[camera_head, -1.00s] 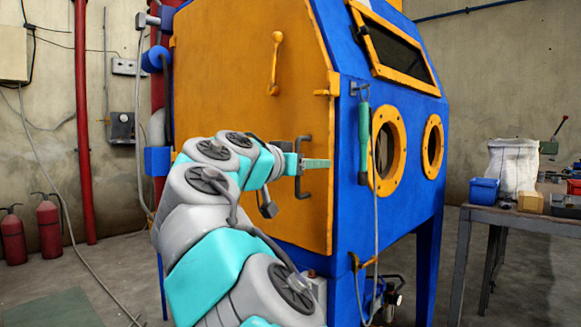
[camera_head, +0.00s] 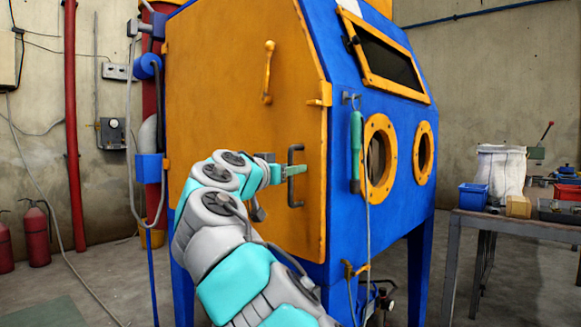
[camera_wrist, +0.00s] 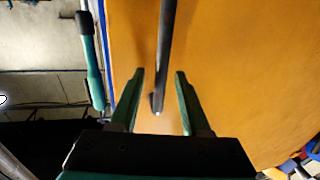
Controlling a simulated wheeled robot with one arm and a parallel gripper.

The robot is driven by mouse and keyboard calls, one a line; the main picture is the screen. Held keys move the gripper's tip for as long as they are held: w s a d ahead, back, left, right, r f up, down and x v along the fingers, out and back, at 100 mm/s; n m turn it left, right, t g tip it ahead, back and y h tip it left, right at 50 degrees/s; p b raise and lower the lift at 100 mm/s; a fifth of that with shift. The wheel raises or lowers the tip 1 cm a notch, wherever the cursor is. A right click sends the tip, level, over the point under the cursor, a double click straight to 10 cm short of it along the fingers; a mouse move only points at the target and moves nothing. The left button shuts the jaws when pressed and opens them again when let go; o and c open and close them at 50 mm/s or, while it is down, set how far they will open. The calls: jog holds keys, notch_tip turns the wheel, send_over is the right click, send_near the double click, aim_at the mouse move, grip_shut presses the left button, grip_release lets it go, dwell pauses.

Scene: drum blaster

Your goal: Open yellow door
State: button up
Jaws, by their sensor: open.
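The yellow-orange door (camera_head: 225,95) on the side of the blue cabinet looks shut. Its dark, vertical bar handle (camera_head: 293,198) is near the door's right edge. My gripper (camera_head: 292,170) is at the handle's middle height, its fingers pointing right across it. In the wrist view, my gripper (camera_wrist: 160,72) is open, with one green finger on each side of the dark handle bar (camera_wrist: 165,35). Gaps show between the bar and both fingers. The door surface (camera_wrist: 230,60) fills much of that view behind them.
A yellow lever (camera_head: 268,72) sits higher on the door. A green-handled tool (camera_head: 356,150) hangs on the blue cabinet front (camera_head: 335,190), beside round yellow-rimmed ports. A table (camera_head: 520,222) with bins stands at right. Fire extinguishers (camera_head: 37,235) stand at far left.

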jog(key=shift+w+d, duration=0.1)
jog(key=shift+w, duration=0.1)
jog(key=shift+c, duration=0.3)
grip_shut()
dwell(1.1)
